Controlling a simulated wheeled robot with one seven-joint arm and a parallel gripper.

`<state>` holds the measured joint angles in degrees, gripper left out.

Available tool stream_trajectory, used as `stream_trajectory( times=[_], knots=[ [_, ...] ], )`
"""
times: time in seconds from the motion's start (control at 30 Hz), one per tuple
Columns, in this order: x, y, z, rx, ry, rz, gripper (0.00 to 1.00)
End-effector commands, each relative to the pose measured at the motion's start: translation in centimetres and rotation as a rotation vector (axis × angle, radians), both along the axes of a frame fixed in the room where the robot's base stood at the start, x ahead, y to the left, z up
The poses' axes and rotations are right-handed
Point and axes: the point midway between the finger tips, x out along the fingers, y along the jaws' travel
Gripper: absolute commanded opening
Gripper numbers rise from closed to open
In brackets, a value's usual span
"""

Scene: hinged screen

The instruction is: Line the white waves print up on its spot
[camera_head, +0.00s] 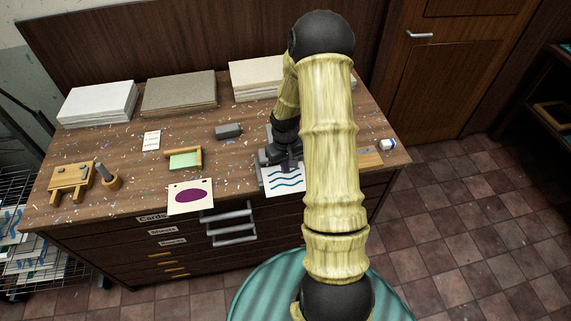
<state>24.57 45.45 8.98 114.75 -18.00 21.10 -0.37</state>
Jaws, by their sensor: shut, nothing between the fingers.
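The white waves print (284,181) lies near the front edge of the wooden work top, with dark blue wavy lines across it. My gripper (283,163) is shut and empty, low over the back part of the print. It hides part of the print's back edge, and I cannot tell whether the fingers touch it. My arm covers the area just right of the print. The print's marked spot cannot be made out from this view.
A white card with a purple oval (190,196) lies left at the front edge. A green-and-wood piece (185,160), a grey block (228,131) and a wooden tool (72,180) stand behind and left. Paper stacks (179,93) line the back.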

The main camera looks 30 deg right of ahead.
Motion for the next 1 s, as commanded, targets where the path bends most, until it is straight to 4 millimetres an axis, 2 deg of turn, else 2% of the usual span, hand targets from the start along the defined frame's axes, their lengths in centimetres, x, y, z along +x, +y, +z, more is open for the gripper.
stream_trajectory(
  times=[0.03,0.2,1.0],
  knots=[
    [0.0,0.0,-1.1,0.0,0.0,0.0,0.0],
    [0.0,0.0,-2.3,0.0,0.0,-0.001,0.0],
    [0.0,0.0,-3.0,0.0,0.0,-0.001,0.0]
  ],
)
